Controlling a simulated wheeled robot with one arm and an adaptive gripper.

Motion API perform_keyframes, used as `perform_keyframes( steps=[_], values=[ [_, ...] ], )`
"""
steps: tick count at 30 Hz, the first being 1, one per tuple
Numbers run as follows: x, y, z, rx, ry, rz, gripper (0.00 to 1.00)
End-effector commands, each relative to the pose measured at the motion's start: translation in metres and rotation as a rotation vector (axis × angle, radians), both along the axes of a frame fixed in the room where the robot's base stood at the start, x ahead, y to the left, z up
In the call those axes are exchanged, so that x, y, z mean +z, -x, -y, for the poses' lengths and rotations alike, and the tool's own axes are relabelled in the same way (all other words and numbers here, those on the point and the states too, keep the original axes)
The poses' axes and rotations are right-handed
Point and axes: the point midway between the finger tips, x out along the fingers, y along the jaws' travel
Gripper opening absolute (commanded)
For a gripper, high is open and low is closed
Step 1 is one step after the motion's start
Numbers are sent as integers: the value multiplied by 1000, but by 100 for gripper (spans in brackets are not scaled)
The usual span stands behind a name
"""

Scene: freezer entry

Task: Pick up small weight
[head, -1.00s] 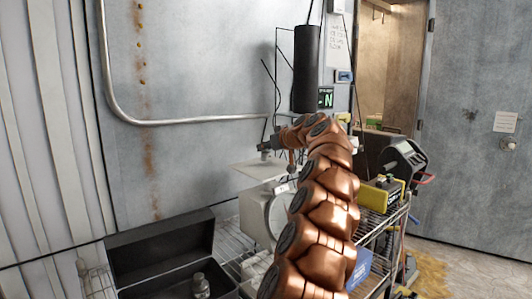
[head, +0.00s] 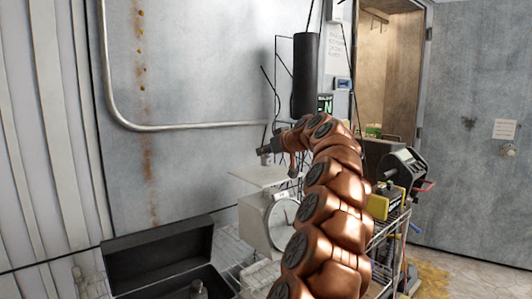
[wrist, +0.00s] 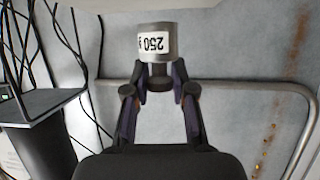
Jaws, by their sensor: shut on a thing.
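The small weight (wrist: 157,44) is a grey metal cylinder with a knob and a white label reading 250, upside down in the wrist view. My gripper (wrist: 160,78) is shut on its knob, with one finger on each side. In the head view my gripper (head: 268,152) is over the pan of a white dial scale (head: 258,220); the weight is too small there to make out clearly. I cannot tell whether the weight touches the pan. Another weight (head: 199,290) stands in the open black case (head: 160,255), cut off by the lower edge.
The scale and case are on a wire rack. A black cylinder (head: 306,75) with cables is on the wall behind my arm. A yellow and black device (head: 385,200) is to the right. A bent metal pipe (head: 150,126) runs along the wall. Open floor lies at far right.

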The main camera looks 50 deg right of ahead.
Motion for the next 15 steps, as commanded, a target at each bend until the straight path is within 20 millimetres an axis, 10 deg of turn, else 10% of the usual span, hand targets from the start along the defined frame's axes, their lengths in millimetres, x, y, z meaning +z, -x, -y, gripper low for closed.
perform_keyframes(
  steps=[15],
  values=[
    [7,52,-43,-1,3,6,0]
  ],
)
